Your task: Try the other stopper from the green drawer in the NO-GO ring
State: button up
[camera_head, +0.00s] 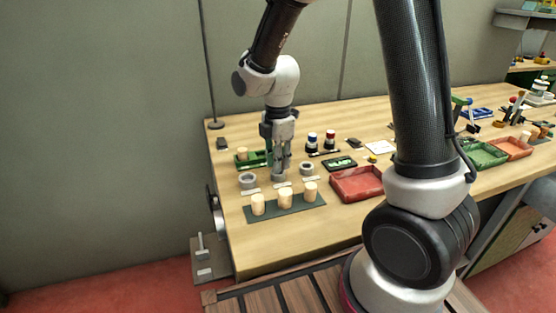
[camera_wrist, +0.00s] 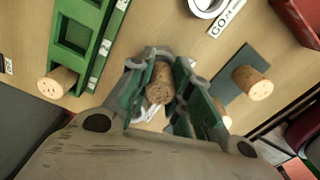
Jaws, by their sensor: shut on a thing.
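My gripper (camera_head: 281,172) points down over the row of grey rings; in the wrist view its fingers (camera_wrist: 164,88) are shut on a tan cork stopper (camera_wrist: 160,84). The fingers and stopper cover what lies right below, so I cannot tell whether the stopper touches a ring. A grey ring (camera_head: 247,181) is left of the gripper, and another (camera_head: 307,169) is to its right. A ring at the wrist view's top (camera_wrist: 206,6) has a label partly reading "GO". The green drawer (camera_head: 262,156) is behind-left, with a cork stopper (camera_head: 242,153) at its left end.
A dark mat (camera_head: 272,211) with three cork stoppers (camera_head: 285,200) lies in front of the rings. A red tray (camera_head: 357,184) is to the right. Two dark bottles (camera_head: 330,137) and a small green-framed tray (camera_head: 340,163) stand beyond the right ring.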

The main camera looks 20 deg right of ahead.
jog(key=shift+f, duration=0.5)
dwell(0.5)
jog(key=o, duration=0.7)
notch_tip(320, 180, up, 12)
jog(key=shift+f, duration=0.1)
dwell(0.9)
